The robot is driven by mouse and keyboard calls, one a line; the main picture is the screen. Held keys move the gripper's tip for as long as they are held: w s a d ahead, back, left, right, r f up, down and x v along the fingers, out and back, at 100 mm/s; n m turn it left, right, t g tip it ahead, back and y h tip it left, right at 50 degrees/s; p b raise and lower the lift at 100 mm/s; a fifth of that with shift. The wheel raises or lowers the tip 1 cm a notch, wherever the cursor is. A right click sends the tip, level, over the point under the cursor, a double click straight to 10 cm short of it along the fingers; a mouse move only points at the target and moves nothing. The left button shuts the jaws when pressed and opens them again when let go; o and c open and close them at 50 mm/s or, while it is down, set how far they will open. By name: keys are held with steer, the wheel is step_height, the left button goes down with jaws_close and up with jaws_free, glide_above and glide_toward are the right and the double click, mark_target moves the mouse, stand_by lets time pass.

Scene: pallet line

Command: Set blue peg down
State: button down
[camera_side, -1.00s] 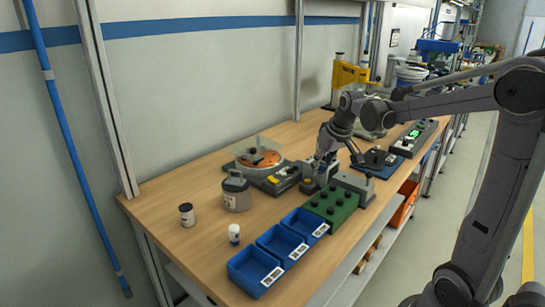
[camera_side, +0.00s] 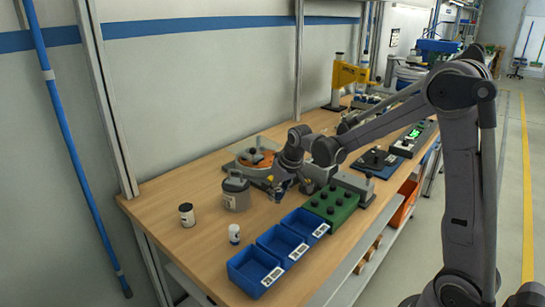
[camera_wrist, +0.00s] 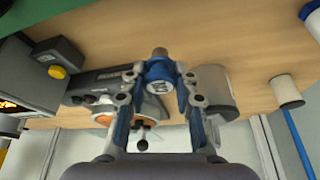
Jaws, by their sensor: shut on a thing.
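My gripper (camera_wrist: 160,85) is shut on the blue peg (camera_wrist: 160,74), which sits between the fingertips in the wrist view. The peg has a blue body and a grey end. In the side view my gripper (camera_side: 279,191) points down over the wooden bench, right of the grey canister (camera_side: 236,193) and behind the blue bins. The peg is too small there to tell apart from the fingers. Whether its lower end touches the bench cannot be told.
A green block (camera_side: 330,205) with dark knobs and several blue bins (camera_side: 254,272) line the front edge. A white bottle (camera_side: 234,235) and a dark jar (camera_side: 187,216) stand at left. An orange round device (camera_side: 258,157) is behind. Bare bench (camera_side: 205,248) lies around the bottle and jar.

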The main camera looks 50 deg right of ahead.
mark_target(280, 194)
steer(key=shift+f, duration=1.45)
steer(key=shift+f, duration=0.15)
steer(key=c, duration=1)
jaws_free()
steer(key=v, duration=1.2)
steer(key=s+a+n+t, duration=0.1)
steer(key=s+a, duration=0.2)
steer(key=s, duration=0.2)
steer(key=s+a+n+t, duration=0.1)
steer(key=s+a, duration=0.3)
steer(key=s, duration=0.1)
steer(key=s+a+n+y, duration=0.1)
steer(key=s+a, duration=0.2)
steer(key=s, duration=0.2)
steer(key=shift+s+a+f+t, duration=0.1)
steer(key=shift+a+f+t, duration=0.2)
steer(key=shift+a+t, duration=0.1)
